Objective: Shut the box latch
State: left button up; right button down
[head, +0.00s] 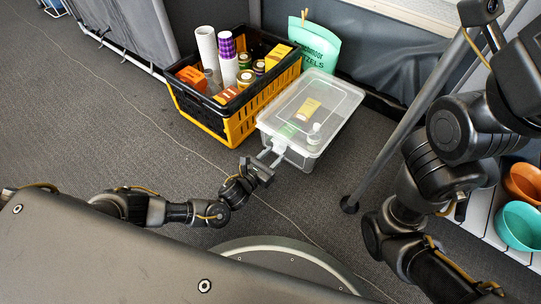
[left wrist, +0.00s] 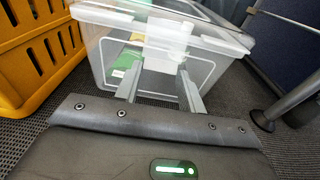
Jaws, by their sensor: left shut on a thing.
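A clear plastic box (head: 312,112) with a translucent lid stands on the grey floor; it also fills the upper middle of the left wrist view (left wrist: 110,52). A whitish latch (head: 279,145) is on its near side, and it shows between my fingers in the left wrist view (left wrist: 160,58). My left gripper (head: 268,154) is at the box's near side, shut on the latch, with one finger on each side of it. The fingertips partly hide the latch edges, and I cannot tell its exact angle. My right arm is at the right, but its gripper is not in view.
A grey slanted pole (head: 395,135) stands to the right. Orange and teal bowls (head: 519,226) are at far right. The floor at left is clear.

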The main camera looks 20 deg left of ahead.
pick_arm(q)
jog(key=shift+w+d+f+t+h+b, duration=0.15)
jog(key=shift+w+f+t+h+b, duration=0.3)
jog(key=shift+t+b, duration=0.45)
jog(key=o, duration=1)
